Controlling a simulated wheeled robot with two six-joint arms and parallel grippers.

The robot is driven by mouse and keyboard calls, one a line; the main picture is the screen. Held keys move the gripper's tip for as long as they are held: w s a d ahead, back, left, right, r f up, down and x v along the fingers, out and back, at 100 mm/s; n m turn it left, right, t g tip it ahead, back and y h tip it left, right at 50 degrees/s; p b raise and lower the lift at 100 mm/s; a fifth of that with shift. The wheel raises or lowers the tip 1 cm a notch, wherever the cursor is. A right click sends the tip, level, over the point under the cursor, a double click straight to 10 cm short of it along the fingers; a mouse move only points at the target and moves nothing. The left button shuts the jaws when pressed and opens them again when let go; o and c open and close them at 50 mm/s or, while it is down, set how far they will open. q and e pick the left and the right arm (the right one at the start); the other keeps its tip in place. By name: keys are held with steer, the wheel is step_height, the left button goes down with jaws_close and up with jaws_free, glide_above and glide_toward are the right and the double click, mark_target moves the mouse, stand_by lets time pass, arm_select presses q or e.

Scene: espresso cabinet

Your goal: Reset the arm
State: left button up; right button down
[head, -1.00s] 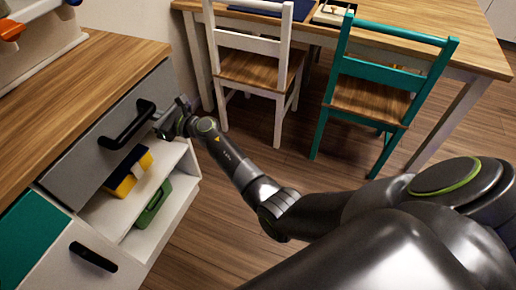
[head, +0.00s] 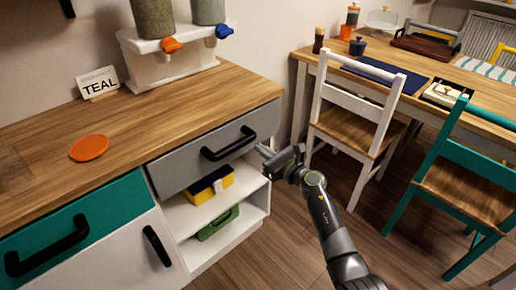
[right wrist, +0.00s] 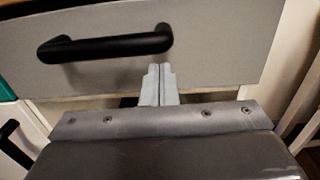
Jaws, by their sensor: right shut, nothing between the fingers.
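My right arm reaches up from the bottom of the head view. My right gripper (head: 264,152) is shut and empty, in front of the right side of the cabinet. In the right wrist view its closed fingertips (right wrist: 158,72) point at the grey drawer front (right wrist: 215,50), just below and right of the black handle (right wrist: 105,46). The fingers are not around the handle. In the head view the grey drawer (head: 190,166) looks closed, with its handle (head: 229,144) left of the gripper. My left gripper is not in view.
Below the grey drawer, an open shelf holds a yellow and blue box (head: 211,187) and a green item (head: 218,222). A teal drawer (head: 110,212) is at left. An orange disc (head: 89,148) lies on the counter. A white chair (head: 350,125) and teal chair (head: 465,185) stand right.

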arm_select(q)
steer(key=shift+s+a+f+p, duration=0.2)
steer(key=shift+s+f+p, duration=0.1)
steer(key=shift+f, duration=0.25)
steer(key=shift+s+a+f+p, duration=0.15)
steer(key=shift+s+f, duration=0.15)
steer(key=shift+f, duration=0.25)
arm_select(e)
steer(key=v, duration=0.7)
steer(key=shift+d+f, duration=0.35)
